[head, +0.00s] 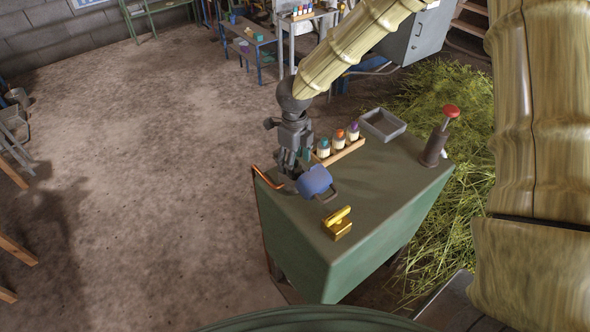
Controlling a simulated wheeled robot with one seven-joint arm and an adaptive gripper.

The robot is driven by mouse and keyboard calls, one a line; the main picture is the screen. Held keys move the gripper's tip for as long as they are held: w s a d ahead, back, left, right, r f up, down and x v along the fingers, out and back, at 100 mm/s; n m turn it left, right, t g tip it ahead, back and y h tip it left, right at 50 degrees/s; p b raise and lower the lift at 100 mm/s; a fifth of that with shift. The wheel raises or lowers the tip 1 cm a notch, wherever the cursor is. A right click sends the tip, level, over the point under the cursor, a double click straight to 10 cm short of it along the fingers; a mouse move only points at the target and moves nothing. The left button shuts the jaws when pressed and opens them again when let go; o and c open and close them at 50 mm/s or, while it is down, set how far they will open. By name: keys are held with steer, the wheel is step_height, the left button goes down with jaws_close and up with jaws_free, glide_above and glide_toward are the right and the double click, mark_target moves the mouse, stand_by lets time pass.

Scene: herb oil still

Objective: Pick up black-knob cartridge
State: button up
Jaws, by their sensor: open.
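I cannot make out a cartridge with a black knob; dark parts near my gripper blend together. My gripper (291,170) is dark grey and points down over the far left end of the green bench (385,205). It is open, and I see nothing held in it. Its fingers are just left of and behind a blue rounded object (315,181) with a dark handle, and hide part of the bench there. I cannot tell whether they touch anything.
A wooden rack (345,152) holds small bottles with teal, orange and purple caps, right of my gripper. A grey tray (383,124) lies behind. A dark cylinder with a red knob (434,150) stands at the right. A yellow object (337,224) lies in front.

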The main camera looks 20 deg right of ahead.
steer(key=shift+f, duration=0.6)
steer(key=shift+s+f, duration=0.1)
steer(key=shift+f, duration=0.35)
steer(key=c, duration=1.2)
steer(key=shift+o, duration=0.2)
steer(key=shift+r, duration=0.15)
